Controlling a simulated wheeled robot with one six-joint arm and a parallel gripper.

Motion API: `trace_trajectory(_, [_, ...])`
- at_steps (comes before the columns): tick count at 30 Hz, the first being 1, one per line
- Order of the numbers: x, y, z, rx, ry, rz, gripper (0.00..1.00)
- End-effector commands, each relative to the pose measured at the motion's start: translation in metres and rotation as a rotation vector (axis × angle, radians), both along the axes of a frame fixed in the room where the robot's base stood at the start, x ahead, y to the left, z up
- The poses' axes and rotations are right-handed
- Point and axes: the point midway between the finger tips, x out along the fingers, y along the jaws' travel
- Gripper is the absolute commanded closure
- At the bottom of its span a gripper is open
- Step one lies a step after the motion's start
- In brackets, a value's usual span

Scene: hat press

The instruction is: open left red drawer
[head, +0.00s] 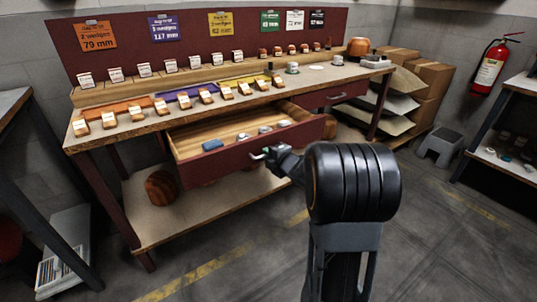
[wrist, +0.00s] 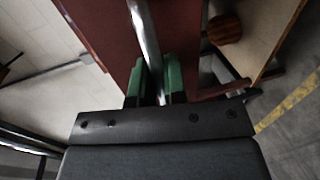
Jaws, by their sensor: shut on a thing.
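The left red drawer (head: 245,162) is pulled out from under the wooden workbench in the head view, and its wooden inside shows. A blue item and several small pale items lie in it. My gripper (head: 272,156) is at the metal handle (head: 258,156) on the drawer's front. In the wrist view, the green fingertips of my gripper (wrist: 160,80) are closed around the metal handle bar (wrist: 145,35), and the red drawer front (wrist: 105,30) is behind it. The right red drawer (head: 335,95) is shut.
The workbench (head: 160,122) holds rows of small labelled blocks and a cup (head: 292,68). A wooden lower shelf (head: 150,225) carries round wooden forms (head: 162,187). A grey step stool (head: 440,146) and cardboard boxes (head: 433,80) stand right. Floor at the front is clear.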

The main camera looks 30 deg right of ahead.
Motion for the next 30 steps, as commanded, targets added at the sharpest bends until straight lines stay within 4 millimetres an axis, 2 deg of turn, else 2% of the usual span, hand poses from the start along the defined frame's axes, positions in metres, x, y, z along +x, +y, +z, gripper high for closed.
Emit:
trace_trajectory(2, [0.000, 0.001, 0.000, 0.000, 0.000, 0.003, 1.00])
trace_trajectory(3, [0.000, 0.001, 0.000, 0.000, 0.000, 0.003, 0.85])
trace_trajectory(10, [0.000, 0.001, 0.000, -0.001, 0.000, 0.001, 0.63])
trace_trajectory(20, [-0.005, 0.000, 0.002, -0.001, 0.000, 0.000, 0.63])
trace_trajectory(23, [-0.017, -0.002, 0.006, -0.002, 0.001, 0.000, 0.63])
trace_trajectory(30, [-0.065, -0.008, 0.017, -0.001, 0.000, -0.002, 0.63])
